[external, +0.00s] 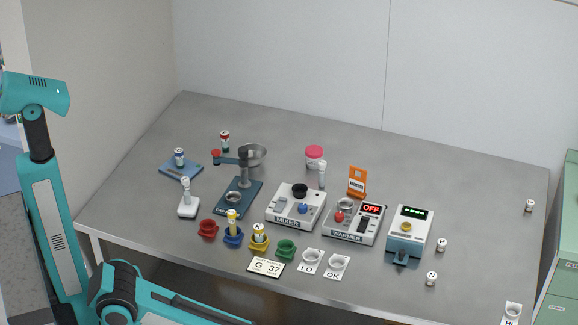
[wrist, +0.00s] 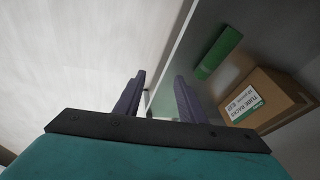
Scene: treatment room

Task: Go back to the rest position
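My gripper (wrist: 160,92) shows in the wrist view with its two dark fingers apart and nothing between them. In the external view my teal arm is at the left and bottom left, off the table's left front edge; I cannot make out the gripper's fingers there. The grey table (external: 130,195) holds a mixer (external: 297,208), a warmer (external: 353,222) reading OFF, a teal and white device (external: 408,235) with a green display, and a dark blue press-like stand (external: 238,198).
Red (external: 208,229), blue (external: 233,237), yellow (external: 259,243) and green (external: 286,249) cups stand along the front, with vials in the blue and yellow ones. Several vials stand at the right. A cardboard box (wrist: 262,98) and a green object (wrist: 217,52) show in the wrist view.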

